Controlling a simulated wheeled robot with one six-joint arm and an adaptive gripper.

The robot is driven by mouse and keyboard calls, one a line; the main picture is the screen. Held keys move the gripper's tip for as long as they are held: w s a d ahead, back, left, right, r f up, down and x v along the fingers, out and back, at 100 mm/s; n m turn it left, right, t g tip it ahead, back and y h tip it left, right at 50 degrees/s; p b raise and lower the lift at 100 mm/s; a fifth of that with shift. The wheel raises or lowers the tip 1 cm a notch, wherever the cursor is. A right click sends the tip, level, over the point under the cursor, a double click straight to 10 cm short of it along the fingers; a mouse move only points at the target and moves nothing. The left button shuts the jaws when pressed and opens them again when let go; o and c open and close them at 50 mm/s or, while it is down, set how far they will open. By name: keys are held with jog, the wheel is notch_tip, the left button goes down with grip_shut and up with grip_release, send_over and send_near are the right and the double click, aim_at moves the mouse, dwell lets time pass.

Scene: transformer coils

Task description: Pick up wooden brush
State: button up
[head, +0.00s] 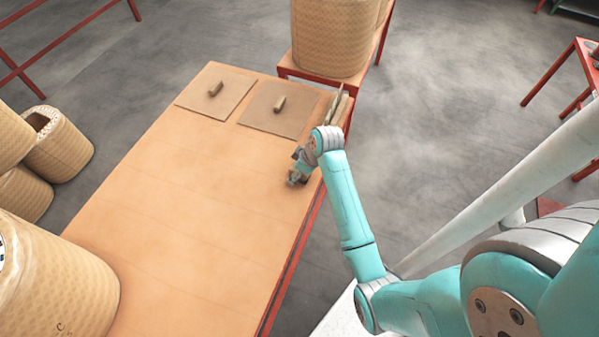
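My gripper (293,182) is low over the right edge of the wooden table (190,230), at the end of my teal arm. It is small in the picture, and I cannot tell whether its fingers are open or shut. A small brownish patch shows right beside the fingers; I cannot tell what it is. A slim tan wooden item with a grey part (341,103), possibly the wooden brush, is at the table's far right corner, just beyond my wrist. My wrist partly hides it.
Two flat square boards with small wooden handles, a left one (205,99) and a right one (262,119), lie at the table's far end. A large wrapped coil (335,40) stands behind. More coils (60,150) are at the left. The table's middle is clear.

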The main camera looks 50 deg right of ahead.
jog(key=c, duration=1.3)
jog(key=shift+o, duration=0.2)
jog(key=shift+r, duration=0.1)
notch_tip(320, 180, up, 10)
jog(key=shift+f, duration=0.1)
